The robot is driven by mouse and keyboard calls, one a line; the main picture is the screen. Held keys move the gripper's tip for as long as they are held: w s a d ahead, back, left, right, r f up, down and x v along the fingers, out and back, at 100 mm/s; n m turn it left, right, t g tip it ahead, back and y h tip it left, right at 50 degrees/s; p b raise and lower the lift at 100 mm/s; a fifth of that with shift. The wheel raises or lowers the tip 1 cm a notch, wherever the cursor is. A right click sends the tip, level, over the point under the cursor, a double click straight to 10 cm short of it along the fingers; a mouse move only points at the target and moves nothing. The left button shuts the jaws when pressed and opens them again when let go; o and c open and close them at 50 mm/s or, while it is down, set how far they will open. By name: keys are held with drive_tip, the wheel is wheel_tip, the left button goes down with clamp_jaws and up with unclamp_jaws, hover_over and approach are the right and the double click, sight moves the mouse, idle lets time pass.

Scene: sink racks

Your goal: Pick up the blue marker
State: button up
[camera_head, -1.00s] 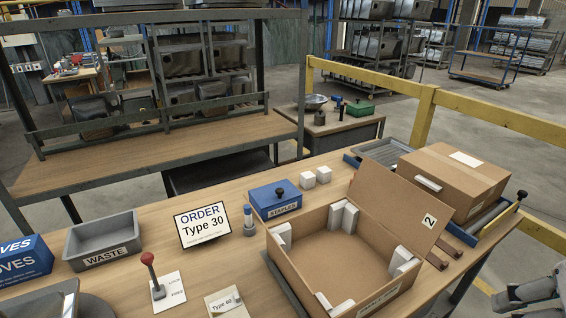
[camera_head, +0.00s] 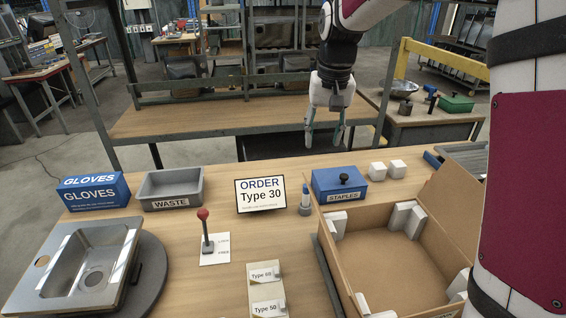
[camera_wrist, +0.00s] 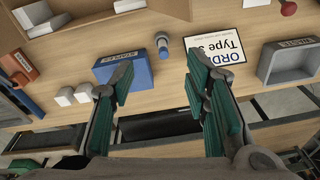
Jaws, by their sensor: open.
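The blue marker (camera_head: 305,197) stands upright in a small grey holder between the order sign (camera_head: 261,195) and the blue staples box (camera_head: 338,184). It has a blue top and a white lower part. It also shows in the wrist view (camera_wrist: 162,42), beyond and between my fingers. My gripper (camera_head: 325,143) is open and empty. It hangs above the table's back edge, behind and slightly right of the marker, apart from it. Its two green-padded fingers (camera_wrist: 160,97) are spread wide in the wrist view.
An open cardboard box (camera_head: 328,247) stands front right, and two white blocks (camera_head: 387,169) sit behind it. A grey waste tray (camera_head: 171,188), a gloves box (camera_head: 93,192), a red-knobbed lever (camera_head: 204,232) and a steel sink (camera_head: 73,272) are to the left.

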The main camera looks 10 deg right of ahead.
drive_tip(key=w+f+g, duration=0.1)
drive_tip(key=w+f, duration=1)
drive_tip(key=f, duration=0.3)
hover_over(306, 196)
drive_tip(key=w, duration=0.2)
drive_tip(key=shift+m, duration=0.4)
wheel_tip(306, 196, down, 7)
drive_tip(key=shift+a+f, duration=0.1)
drive_tip(key=shift+f, duration=0.1)
drive_tip(key=f, duration=0.2)
drive_tip(key=f+p, duration=0.1)
drive_tip(key=f, duration=0.1)
drive_tip(key=s+f, duration=0.1)
drive_tip(key=shift+s+d+f+p, duration=0.1)
drive_tip(key=shift+d+f+p, duration=0.2)
drive_tip(key=shift+f, duration=0.35)
drive_tip(key=shift+c, duration=0.4)
clamp_jaws()
